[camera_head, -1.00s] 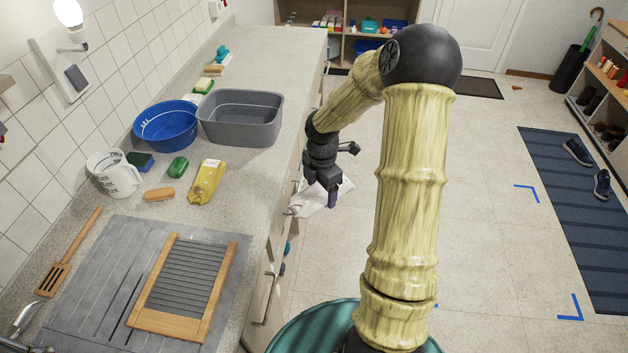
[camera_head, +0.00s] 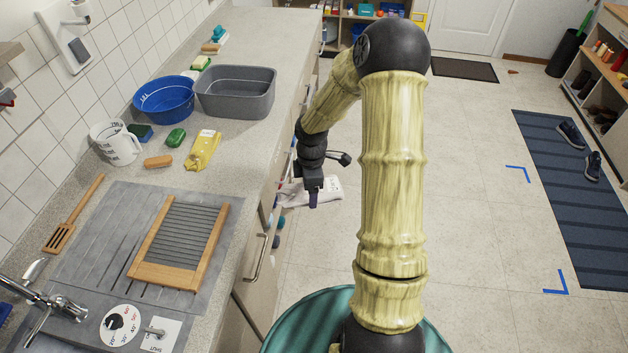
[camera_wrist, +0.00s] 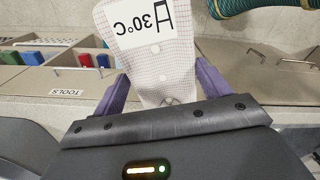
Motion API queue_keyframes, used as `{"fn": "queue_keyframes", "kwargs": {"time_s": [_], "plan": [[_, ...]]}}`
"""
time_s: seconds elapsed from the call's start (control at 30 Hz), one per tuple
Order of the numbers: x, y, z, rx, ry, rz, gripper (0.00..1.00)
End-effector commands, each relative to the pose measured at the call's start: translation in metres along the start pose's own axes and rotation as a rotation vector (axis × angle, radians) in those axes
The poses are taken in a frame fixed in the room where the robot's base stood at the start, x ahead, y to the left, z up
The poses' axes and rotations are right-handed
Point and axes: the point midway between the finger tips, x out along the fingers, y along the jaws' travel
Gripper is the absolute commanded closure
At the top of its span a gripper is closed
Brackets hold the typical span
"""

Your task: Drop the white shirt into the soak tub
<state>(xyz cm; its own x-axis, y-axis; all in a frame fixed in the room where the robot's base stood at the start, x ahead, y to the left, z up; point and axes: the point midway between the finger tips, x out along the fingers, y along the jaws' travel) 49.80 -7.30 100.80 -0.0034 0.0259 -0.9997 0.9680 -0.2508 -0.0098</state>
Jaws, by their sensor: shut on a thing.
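My gripper (camera_head: 313,199) hangs beside the counter front, right of the counter edge and below the counter top. The white shirt (camera_head: 328,187) is pinched in it; in the wrist view the shirt (camera_wrist: 158,65) is a checked whitish cloth with a "30°C" label, between the two purple fingers of my gripper (camera_wrist: 160,88). A grey rectangular tub (camera_head: 238,108) stands on the counter near its right edge, with a round blue basin (camera_head: 164,112) touching or close on its left. I cannot tell from any marking which is the soak tub. Both look empty.

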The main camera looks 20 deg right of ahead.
Motion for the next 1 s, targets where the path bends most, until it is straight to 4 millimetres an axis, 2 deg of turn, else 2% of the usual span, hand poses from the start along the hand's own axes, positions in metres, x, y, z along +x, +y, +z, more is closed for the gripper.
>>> {"fn": "queue_keyframes", "kwargs": {"time_s": [0.27,0.8,1.0], "plan": [[0.027,-0.003,-0.018,0.267,0.004,-0.007,0.51],[0.104,-0.019,-0.060,1.107,-0.012,0.008,0.51],[0.118,-0.023,-0.066,1.293,-0.015,0.023,0.51]]}}
